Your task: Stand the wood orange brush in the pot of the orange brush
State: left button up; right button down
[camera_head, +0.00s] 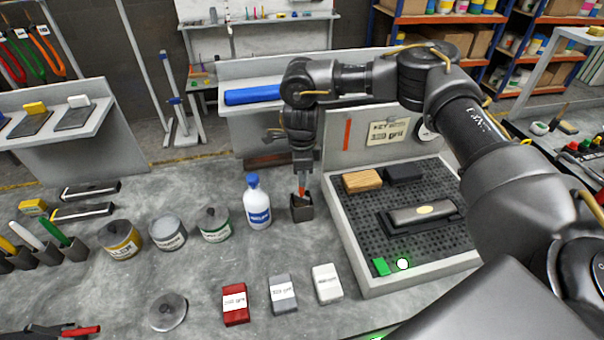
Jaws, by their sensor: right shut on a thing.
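The wood orange brush (301,189) shows as a short orange piece below my right gripper (303,173). My right gripper points down and is shut on the brush, hiding its upper part. The brush is about upright. Its lower end meets the mouth of a small dark square pot (302,210), which stands on the grey bench between the white bottle and the perforated tray. How deep the brush sits in the pot, or whether it touches the bottom, I cannot tell. My left gripper is not in view.
A white blue-capped bottle (257,205) stands close left of the pot. The perforated tray (350,250) is close right. Several tins, including a green-labelled one (214,226), stand farther left. Red (235,304), grey (283,295) and white (327,284) blocks lie in front.

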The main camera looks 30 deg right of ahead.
jog(key=shift+f+b, duration=0.35)
jog(key=shift+f, duration=0.3)
jog(key=c, duration=1.3)
grip_release()
jog(key=shift+r, duration=0.25)
notch_tip(320, 180, up, 10)
jog(key=b, duration=0.2)
jog(key=shift+r+b, duration=0.2)
jog(key=shift+b, duration=0.1)
